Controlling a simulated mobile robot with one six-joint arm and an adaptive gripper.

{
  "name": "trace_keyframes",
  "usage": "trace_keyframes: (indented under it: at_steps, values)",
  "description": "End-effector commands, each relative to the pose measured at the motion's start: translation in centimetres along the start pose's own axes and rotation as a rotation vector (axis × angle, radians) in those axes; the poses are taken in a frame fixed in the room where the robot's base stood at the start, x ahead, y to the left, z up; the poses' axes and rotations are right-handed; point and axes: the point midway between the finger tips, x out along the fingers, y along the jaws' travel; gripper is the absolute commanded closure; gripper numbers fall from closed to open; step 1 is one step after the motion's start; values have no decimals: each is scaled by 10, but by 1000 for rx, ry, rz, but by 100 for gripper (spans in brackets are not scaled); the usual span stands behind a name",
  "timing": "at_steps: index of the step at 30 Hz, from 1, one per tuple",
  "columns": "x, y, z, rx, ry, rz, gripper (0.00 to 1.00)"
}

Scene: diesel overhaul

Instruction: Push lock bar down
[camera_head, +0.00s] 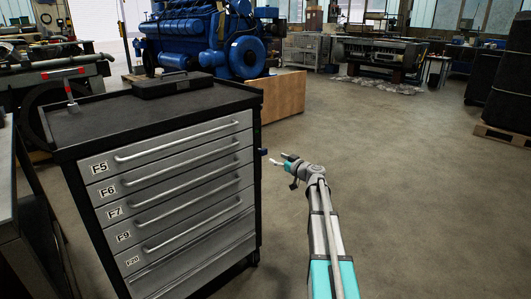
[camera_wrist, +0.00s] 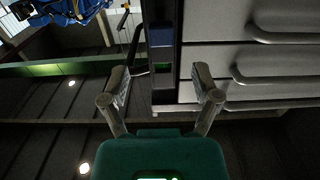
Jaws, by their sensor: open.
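The tool cabinet (camera_head: 150,180) stands upright with its labelled drawers shut. A small blue piece (camera_head: 263,151) sticks out at its right front edge. In the wrist view a blue piece (camera_wrist: 161,37) sits on the cabinet's dark vertical edge strip (camera_wrist: 163,62). I cannot tell for sure which part is the lock bar. My gripper (camera_head: 283,160) is to the right of the cabinet edge, apart from it and near the blue piece's height. In the wrist view my gripper (camera_wrist: 161,84) is open and empty, with the edge strip seen between its fingers.
Drawer handles (camera_head: 180,140) jut from the front. A blue engine (camera_head: 205,38) stands behind, by a wooden crate (camera_head: 284,97). The floor (camera_head: 420,180) on the right is clear.

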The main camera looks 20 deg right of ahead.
Motion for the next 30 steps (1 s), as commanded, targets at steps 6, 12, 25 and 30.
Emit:
trace_keyframes:
  at_steps: [6, 12, 25, 30]
  values:
    - [37, 1, 0, 0, 0, -1, 20]
    - [65, 1, 0, 0, 0, -1, 20]
    - [88, 0, 0, 0, 0, 1, 20]
    - [88, -1, 0, 0, 0, 1, 20]
